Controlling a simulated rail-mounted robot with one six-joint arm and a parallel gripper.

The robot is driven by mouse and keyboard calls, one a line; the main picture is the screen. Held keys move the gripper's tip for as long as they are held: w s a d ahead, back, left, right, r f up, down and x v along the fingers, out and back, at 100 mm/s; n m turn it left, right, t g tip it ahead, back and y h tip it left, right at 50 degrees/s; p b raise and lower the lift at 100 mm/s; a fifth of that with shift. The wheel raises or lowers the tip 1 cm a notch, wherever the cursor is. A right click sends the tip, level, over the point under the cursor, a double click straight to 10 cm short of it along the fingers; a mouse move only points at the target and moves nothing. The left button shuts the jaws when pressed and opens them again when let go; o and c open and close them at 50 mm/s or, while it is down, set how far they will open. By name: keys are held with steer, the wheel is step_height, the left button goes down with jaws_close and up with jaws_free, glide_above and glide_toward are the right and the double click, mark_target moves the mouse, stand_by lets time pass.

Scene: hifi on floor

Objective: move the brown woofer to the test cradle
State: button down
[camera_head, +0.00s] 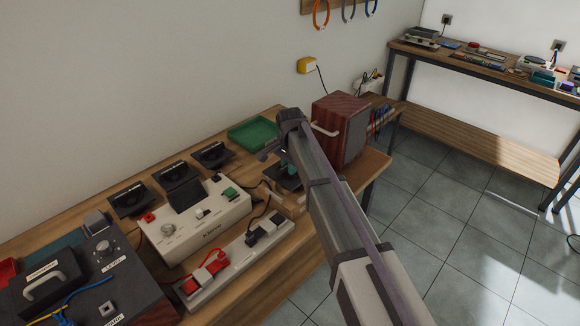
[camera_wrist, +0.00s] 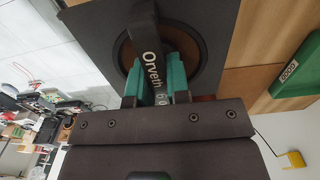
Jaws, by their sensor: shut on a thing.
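The brown woofer (camera_wrist: 209,48) fills the upper wrist view: a brown cone in a dark square frame, with a dark bridge lettered "Orveth" across it. My gripper (camera_wrist: 162,75) has its teal fingers closed on this bridge. In the head view my gripper (camera_head: 284,157) is over the bench between the white tester and the red-brown box. A dark plate, apparently the woofer (camera_head: 283,180), shows beneath it, partly hidden by my arm. A pale wooden piece (camera_head: 288,203) lies just below the plate and may be the test cradle. I cannot tell whether they touch.
Several black drivers (camera_head: 131,199) stand along the wall behind the white tester (camera_head: 190,232). A green tray (camera_head: 253,133) is behind my gripper, and a red-brown box (camera_head: 341,128) stands close at its right. A power strip (camera_head: 235,262) with cables lies along the front.

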mark_target(290, 179)
steer(key=shift+f+b, duration=2.75)
steer(key=shift+f, duration=0.1)
steer(key=c, duration=1)
jaws_free()
steer(key=shift+r, duration=0.1)
step_height(290, 179, up, 11)
steer(key=p, duration=1.1)
step_height(290, 179, up, 8)
steer(key=p, duration=0.8)
